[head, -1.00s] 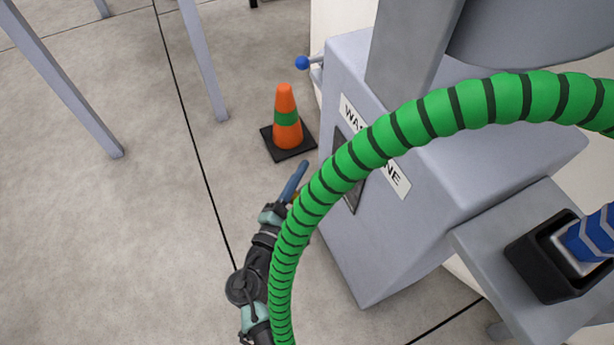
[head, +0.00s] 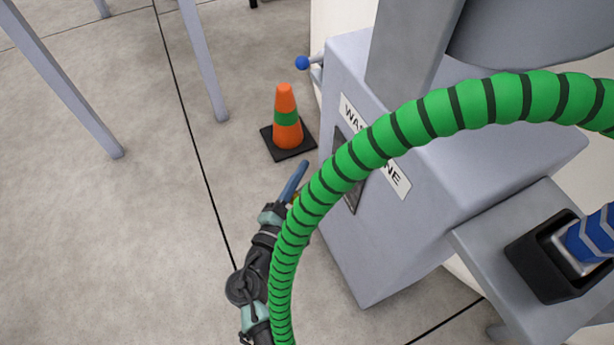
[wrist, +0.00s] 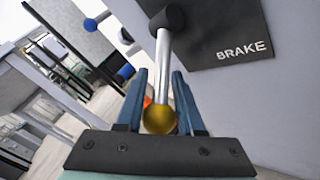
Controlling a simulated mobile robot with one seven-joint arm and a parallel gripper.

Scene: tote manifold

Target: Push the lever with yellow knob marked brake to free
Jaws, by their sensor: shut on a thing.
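In the wrist view the lever is a metal rod (wrist: 163,65) ending in a yellow knob (wrist: 159,119), coming out of a dark pivot (wrist: 168,19). It stands between the two blue fingers of my gripper (wrist: 158,78), which is shut on it, with the knob low between the fingers near the palm. A dark plate (wrist: 215,30) behind the pivot carries the word BRAKE (wrist: 243,49). No word FREE shows. In the head view my gripper (head: 293,181) is beside the grey machine's front face, and the green hose hides the lever.
The grey machine housing (head: 345,245) stands right of my gripper. A green ribbed hose (head: 440,115) arches across the head view. An orange cone (head: 285,105) stands on the floor behind, near a blue-knobbed lever (head: 303,63). Open floor (head: 120,230) lies to the left.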

